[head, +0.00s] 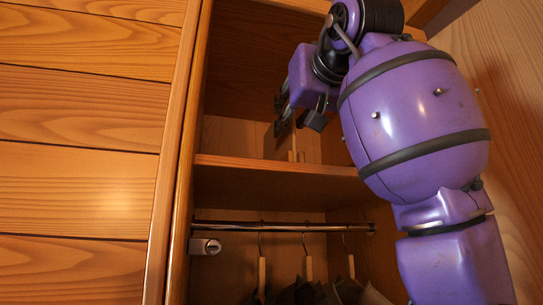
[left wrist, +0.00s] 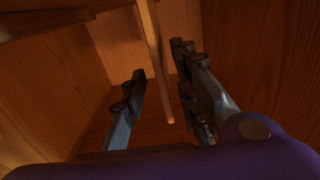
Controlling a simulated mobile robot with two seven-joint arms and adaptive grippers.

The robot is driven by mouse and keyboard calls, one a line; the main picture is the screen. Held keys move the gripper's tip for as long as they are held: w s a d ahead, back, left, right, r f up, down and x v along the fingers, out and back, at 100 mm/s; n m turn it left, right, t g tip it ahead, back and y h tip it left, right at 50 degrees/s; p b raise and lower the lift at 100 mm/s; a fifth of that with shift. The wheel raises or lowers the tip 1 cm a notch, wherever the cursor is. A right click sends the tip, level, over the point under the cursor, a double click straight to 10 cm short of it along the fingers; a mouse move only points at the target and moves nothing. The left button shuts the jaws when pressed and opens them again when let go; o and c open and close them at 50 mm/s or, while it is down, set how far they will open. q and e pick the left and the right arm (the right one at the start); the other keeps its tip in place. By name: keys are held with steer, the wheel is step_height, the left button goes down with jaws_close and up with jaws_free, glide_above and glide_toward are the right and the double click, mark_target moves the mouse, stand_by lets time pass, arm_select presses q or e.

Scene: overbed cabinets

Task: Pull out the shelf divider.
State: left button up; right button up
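The shelf divider (head: 281,144) is a thin upright wooden board standing on the upper shelf of the cabinet. In the left wrist view the divider (left wrist: 154,62) shows as a narrow strip running down between the fingers. My left gripper (head: 298,112) is inside the upper compartment, close above the divider's front edge. In the left wrist view its two fingers (left wrist: 158,80) are spread apart, one on each side of the strip, with gaps showing. I cannot tell how deep the divider reaches between them. My right gripper is out of view.
The upper shelf (head: 270,172) lies below my gripper. Under it runs a metal rail (head: 280,228) with several hangers (head: 309,267) and dark clothes. A metal lock (head: 206,246) sits on the left. A plank door or panel (head: 80,130) fills the left, and a wooden wall is at the right.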

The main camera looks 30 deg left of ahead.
mark_target(277, 148)
arm_select(q)
steer(key=x, duration=0.7)
steer(key=shift+a+p, duration=0.25)
steer(key=shift+p, duration=0.05)
steer(key=shift+r, duration=0.2)
steer(key=shift+c, duration=0.3)
jaws_close()
